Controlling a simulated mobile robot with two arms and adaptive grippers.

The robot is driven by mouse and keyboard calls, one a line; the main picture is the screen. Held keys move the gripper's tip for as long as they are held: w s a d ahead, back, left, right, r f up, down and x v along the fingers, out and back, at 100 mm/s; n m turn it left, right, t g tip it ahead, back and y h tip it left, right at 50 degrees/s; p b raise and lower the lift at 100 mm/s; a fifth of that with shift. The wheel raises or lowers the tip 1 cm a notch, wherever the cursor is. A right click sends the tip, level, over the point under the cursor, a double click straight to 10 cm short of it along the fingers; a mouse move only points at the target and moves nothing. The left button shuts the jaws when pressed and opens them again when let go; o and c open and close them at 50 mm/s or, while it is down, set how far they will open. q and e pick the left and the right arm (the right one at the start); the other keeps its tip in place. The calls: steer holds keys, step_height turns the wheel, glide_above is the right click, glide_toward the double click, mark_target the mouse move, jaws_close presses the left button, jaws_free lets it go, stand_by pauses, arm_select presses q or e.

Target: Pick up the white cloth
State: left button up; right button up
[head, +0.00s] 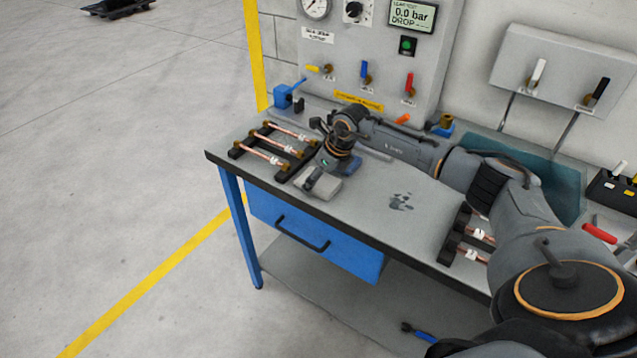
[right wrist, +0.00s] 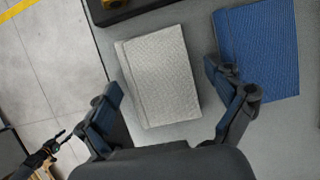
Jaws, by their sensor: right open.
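The white cloth (right wrist: 165,80) lies folded in a flat, pale grey-white rectangle on the bench. It also shows in the head view (head: 325,190) near the bench's front edge. My right gripper (right wrist: 162,80) is open and empty above the cloth, with one finger towards each side of it. In the head view my right gripper (head: 318,168) is over the cloth and hides part of it. Whether the fingertips touch the cloth, I cannot tell. My left gripper does not show in the head view.
A folded blue cloth (right wrist: 258,50) lies right beside the white one. A black rack with copper tubes (head: 280,145) stands to the left, and another rack (head: 466,240) to the right. The grey bench top (head: 385,222) between is mostly clear, with dark smudges.

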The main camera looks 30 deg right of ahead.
mark_target(323, 190)
steer(key=c, duration=1.1)
steer(key=shift+c, duration=0.2)
steer(key=shift+r, duration=0.15)
steer(key=shift+r+p, duration=0.2)
steer(key=shift+p, duration=0.2)
step_height(323, 190, up, 2)
steer(key=shift+w+b, duration=0.1)
steer(key=shift+b, duration=1)
steer(key=s+r, duration=0.1)
steer(key=s+r+b, duration=0.1)
steer(key=r, duration=0.1)
steer(key=s+a+r, duration=0.1)
steer(key=s+r, duration=0.1)
steer(key=shift+r, duration=0.15)
steer(key=s+a+r+b, duration=0.3)
steer(key=s+r, duration=0.2)
steer(key=s, duration=0.4)
steer(key=shift+s+r, duration=0.25)
steer(key=shift+s, duration=0.1)
